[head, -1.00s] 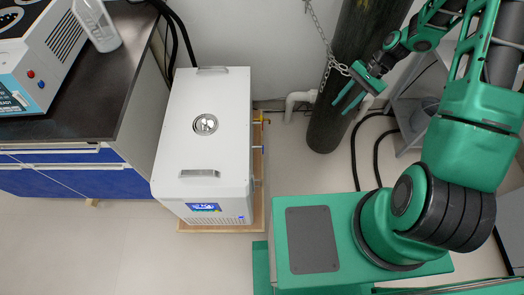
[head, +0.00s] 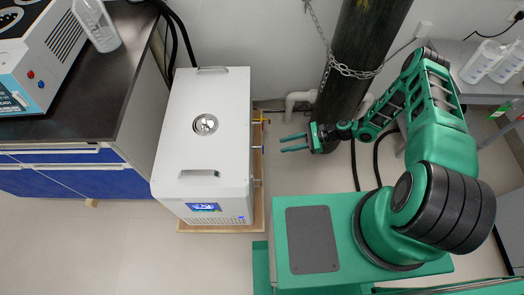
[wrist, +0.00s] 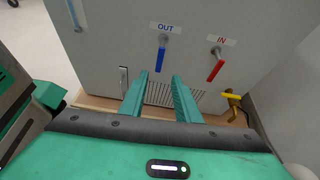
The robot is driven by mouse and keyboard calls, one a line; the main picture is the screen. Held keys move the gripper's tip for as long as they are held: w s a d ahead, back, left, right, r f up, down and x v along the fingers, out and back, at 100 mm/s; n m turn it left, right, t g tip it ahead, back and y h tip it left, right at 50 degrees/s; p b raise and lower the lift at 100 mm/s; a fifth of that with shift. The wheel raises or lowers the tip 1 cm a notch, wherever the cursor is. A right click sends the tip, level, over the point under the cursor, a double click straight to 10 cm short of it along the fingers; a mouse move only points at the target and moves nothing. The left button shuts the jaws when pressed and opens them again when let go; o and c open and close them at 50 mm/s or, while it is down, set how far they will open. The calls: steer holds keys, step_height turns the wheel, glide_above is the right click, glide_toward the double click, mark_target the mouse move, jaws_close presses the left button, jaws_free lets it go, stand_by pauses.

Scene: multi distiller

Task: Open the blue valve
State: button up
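The blue valve handle (wrist: 161,59) is on the side of the white machine, under a label reading OUT. It hangs down from its pipe stub in the wrist view. My gripper (wrist: 160,79) is open, its two green fingers pointing at the machine's side on either side of the blue handle in the picture. The fingers look apart from the handle; I cannot tell the exact gap. In the head view my gripper (head: 281,143) is to the right of the white machine (head: 210,145), fingers pointing left. The blue handle is hard to make out there.
A red valve (wrist: 216,69) labelled IN is right of the blue one. A yellow handle (wrist: 232,96) is lower right. A dark gas cylinder (head: 355,70) with a chain (head: 345,70) stands behind my arm. A dark-topped bench (head: 95,120) is at left.

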steer(key=shift+m, duration=0.3)
steer(key=x, duration=1.2)
steer(key=shift+d, duration=0.1)
jaws_close()
steer(key=shift+t, duration=0.3)
